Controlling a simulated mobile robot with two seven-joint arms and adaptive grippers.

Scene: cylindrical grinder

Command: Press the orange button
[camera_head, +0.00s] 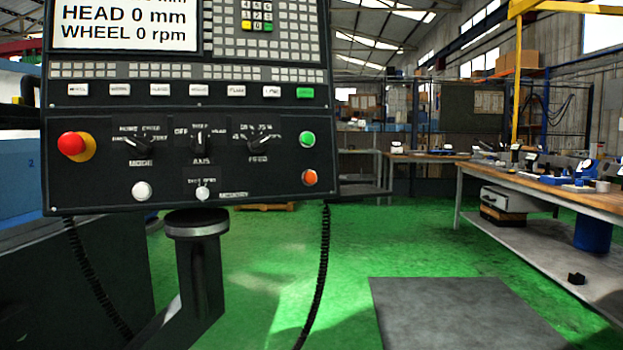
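The orange button (310,178) is a small round button at the lower right of the black control panel (240,190). It sits below a green round button (307,139). A large red mushroom button (72,144) on a yellow-orange base is at the panel's left. A white round button (142,190) is at the lower left. Neither of my grippers shows in the head view, and nothing covers the orange button.
The panel stands on a dark post (200,265). A coiled black cable (321,270) hangs from its right side. A workbench (560,190) with several items is on the right. The green floor (430,235) has a grey mat (460,312) on it.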

